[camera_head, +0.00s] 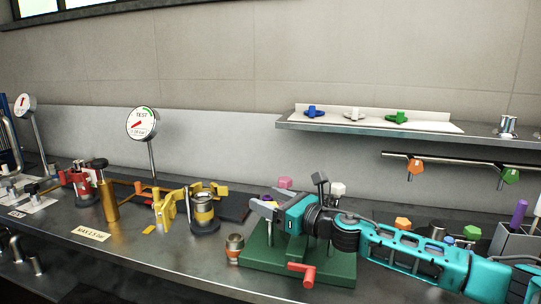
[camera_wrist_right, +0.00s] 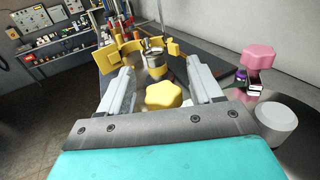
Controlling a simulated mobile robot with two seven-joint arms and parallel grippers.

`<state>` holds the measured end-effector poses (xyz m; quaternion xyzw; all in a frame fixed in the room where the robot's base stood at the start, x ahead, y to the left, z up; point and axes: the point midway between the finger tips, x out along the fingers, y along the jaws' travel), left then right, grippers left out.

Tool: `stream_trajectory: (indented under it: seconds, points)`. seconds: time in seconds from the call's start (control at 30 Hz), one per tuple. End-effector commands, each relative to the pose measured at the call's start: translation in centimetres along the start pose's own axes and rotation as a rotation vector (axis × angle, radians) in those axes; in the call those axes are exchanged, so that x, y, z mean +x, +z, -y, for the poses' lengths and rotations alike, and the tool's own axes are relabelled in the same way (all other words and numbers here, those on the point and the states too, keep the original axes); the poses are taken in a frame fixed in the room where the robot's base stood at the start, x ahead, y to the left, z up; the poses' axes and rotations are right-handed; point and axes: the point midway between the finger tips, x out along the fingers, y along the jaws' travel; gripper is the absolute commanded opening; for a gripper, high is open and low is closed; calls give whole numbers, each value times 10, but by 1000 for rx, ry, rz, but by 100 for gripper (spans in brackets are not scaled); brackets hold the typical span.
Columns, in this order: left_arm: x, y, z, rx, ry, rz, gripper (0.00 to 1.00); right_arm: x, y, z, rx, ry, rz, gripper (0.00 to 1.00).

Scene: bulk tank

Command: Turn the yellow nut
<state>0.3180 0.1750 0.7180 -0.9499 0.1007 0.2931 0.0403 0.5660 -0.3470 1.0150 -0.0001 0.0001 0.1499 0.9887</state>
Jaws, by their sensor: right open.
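The yellow nut (camera_wrist_right: 163,95) is a lobed knob that shows in the right wrist view between the two fingers of my right gripper (camera_wrist_right: 161,75). The fingers are apart, with a gap visible on each side of the nut. In the head view my right gripper (camera_head: 262,204) is over the green block (camera_head: 312,266), and the yellow nut cannot be made out behind it. A pink nut (camera_wrist_right: 258,57) and a pale round post (camera_wrist_right: 277,122) stand to the right of the fingers in the wrist view. My left gripper is not in view.
A yellow-banded canister (camera_head: 204,213) in a yellow clamp stands left of my gripper, with a small copper-topped cylinder (camera_head: 234,246) nearer. A red handle (camera_head: 300,272) sticks out at the block's front. A shelf (camera_head: 365,126) with coloured knobs is on the wall.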

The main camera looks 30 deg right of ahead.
Motion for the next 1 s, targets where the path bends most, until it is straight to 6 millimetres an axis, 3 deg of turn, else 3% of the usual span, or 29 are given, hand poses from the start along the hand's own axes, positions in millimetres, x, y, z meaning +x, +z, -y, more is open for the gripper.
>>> stream_trajectory:
  seconds: [0.2,0.53,0.73,1.0]
  points:
    - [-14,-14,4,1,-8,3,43,0,60,0,-8,1,4,65]
    - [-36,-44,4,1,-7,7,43,0,139,1,-3,-1,4,65]
    - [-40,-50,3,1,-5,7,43,0,163,0,-2,0,4,65]
    - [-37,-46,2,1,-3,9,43,0,176,-1,-2,2,3,65]
